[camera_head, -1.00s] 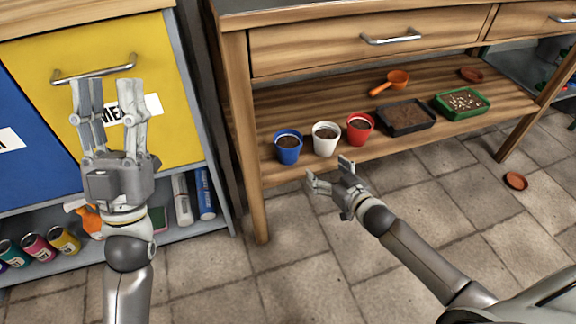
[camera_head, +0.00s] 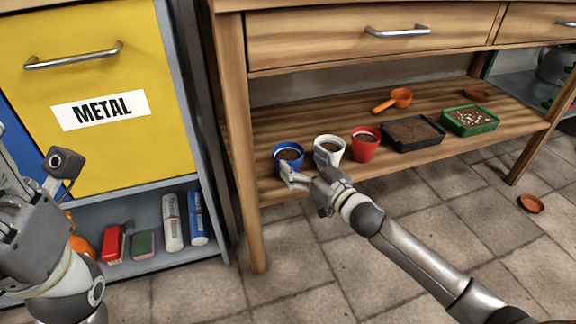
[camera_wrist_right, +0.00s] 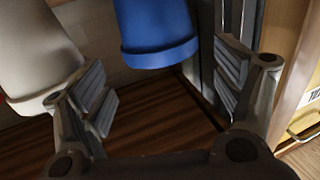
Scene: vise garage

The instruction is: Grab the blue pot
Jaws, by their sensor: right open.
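The blue pot (camera_head: 284,163), filled with dark soil, stands upright at the left end of the wooden shelf, partly covered by a finger of my right gripper (camera_head: 306,169). That gripper is open and empty. One finger overlaps the blue pot in the head view and the other overlaps the white pot (camera_head: 334,144). In the right wrist view the blue pot (camera_wrist_right: 157,32) appears upper middle, between and beyond the fingers (camera_wrist_right: 160,88); I see no contact.
The white pot stands close beside the blue one, and a red pot (camera_head: 365,148) follows. A black tray (camera_head: 414,146), a green tray (camera_head: 471,131) and an orange scoop (camera_head: 394,99) share the shelf. A table leg (camera_head: 244,160) rises left of the blue pot.

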